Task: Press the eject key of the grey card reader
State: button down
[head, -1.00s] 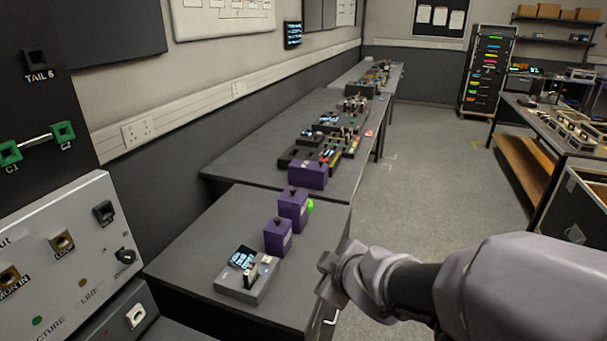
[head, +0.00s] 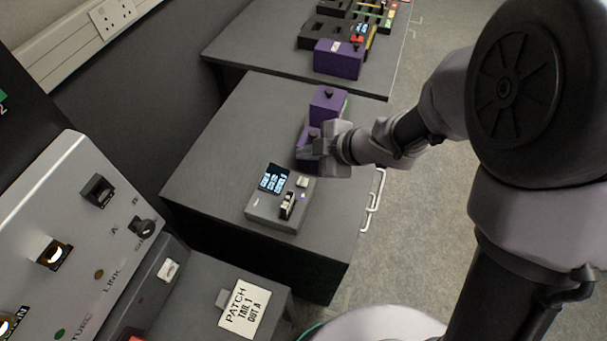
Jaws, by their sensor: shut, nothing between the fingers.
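The grey card reader (head: 264,211) lies on the near dark desk. It has a dark screen with pale blue text (head: 275,179) on its top left. A pale key (head: 302,181) sits right of the screen, and a black and silver upright part (head: 288,206) stands near its front right edge. The labels are too small to read, so I cannot tell which key is eject. My gripper (head: 314,151) is shut and empty, above and beyond the back right of the reader. It looks apart from the reader and partly hides a purple box behind it.
The desk left of the reader (head: 222,165) is clear.

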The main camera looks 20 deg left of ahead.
jog(key=b, duration=0.9)
send_over(306, 183)
notch_tip(306, 183, down, 8)
jog(key=shift+s, duration=0.1)
jog(key=shift+f, duration=0.4)
jog(key=shift+f, duration=0.15)
dwell(0.9)
jog(key=shift+f, duration=0.3)
jog(key=shift+f+b, duration=0.5)
jog(key=shift+b, duration=0.05)
dwell(0.6)
jog(key=shift+r+p, duration=0.9)
jog(key=shift+p, duration=0.2)
jog(key=shift+r, duration=0.1)
